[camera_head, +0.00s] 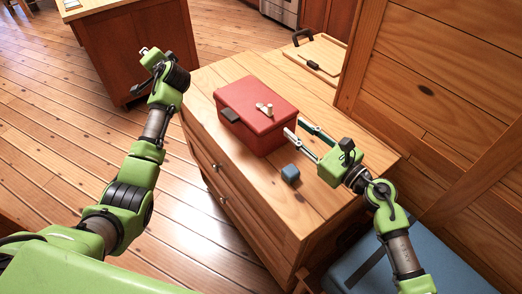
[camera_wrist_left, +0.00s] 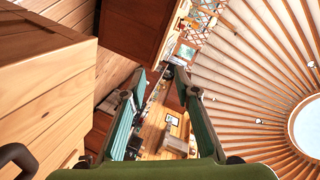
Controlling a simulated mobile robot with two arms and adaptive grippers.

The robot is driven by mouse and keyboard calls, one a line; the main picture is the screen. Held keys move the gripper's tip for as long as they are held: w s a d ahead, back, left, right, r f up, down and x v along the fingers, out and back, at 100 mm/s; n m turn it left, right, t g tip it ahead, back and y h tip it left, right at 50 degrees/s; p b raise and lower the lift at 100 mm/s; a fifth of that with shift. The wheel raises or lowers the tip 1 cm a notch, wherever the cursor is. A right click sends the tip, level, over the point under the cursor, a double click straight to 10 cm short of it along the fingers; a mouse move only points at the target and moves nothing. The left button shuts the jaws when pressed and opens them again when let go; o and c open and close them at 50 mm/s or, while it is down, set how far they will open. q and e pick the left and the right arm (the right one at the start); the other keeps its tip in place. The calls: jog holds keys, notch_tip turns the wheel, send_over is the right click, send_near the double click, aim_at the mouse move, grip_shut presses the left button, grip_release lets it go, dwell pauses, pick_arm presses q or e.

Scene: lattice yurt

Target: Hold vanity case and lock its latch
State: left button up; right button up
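The vanity case (camera_head: 254,98) is a closed red box on a wooden chest of drawers. A pale latch-like piece with a knob (camera_head: 266,109) sits on its top near the right edge, and a dark handle-like part (camera_head: 230,116) is at its left front edge. My right gripper (camera_head: 295,127) is open, its two fingers apart and pointing at the case's right side; I cannot tell whether a fingertip touches it. My left gripper (camera_head: 147,53) is raised left of the case, away from it. The left wrist view shows its fingers (camera_wrist_left: 165,82) apart with nothing between them.
A wooden tray (camera_head: 322,55) with a dark handle lies at the back. A wooden panel wall (camera_head: 420,75) bounds the right. Floor is open at left.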

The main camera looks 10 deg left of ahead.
pick_arm(q)
jog(key=s+a+r+n+g+y, duration=0.1)
jog(key=s+a+r+n+y, duration=0.15)
jog(key=r, duration=0.85)
jog(key=s+a+r+n+y, duration=0.1)
jog(key=s+a+r+y, duration=0.15)
jog(key=r, duration=0.85)
jog(key=m+t+h, duration=0.2)
jog(key=m, duration=0.5)
send_over(235, 121)
jog(key=shift+n, duration=0.25)
jog(key=f, duration=2.7)
jog(key=shift+s+a+f, duration=0.2)
jog(key=shift+s+a, duration=0.1)
jog(key=shift+a, duration=0.1)
jog(key=s+d+f+m+h, duration=0.1)
jog(key=s+d+f, duration=0.2)
jog(key=s+d, duration=0.15)
jog(key=s+d+f+m, duration=0.1)
jog(key=s+d+f, duration=0.25)
jog(key=d, duration=0.25)
jog(key=shift+t, duration=0.4)
jog(key=x, duration=1.3)
jog(key=shift+a+r, duration=0.15)
jog(key=shift+r, duration=0.05)
grip_shut()
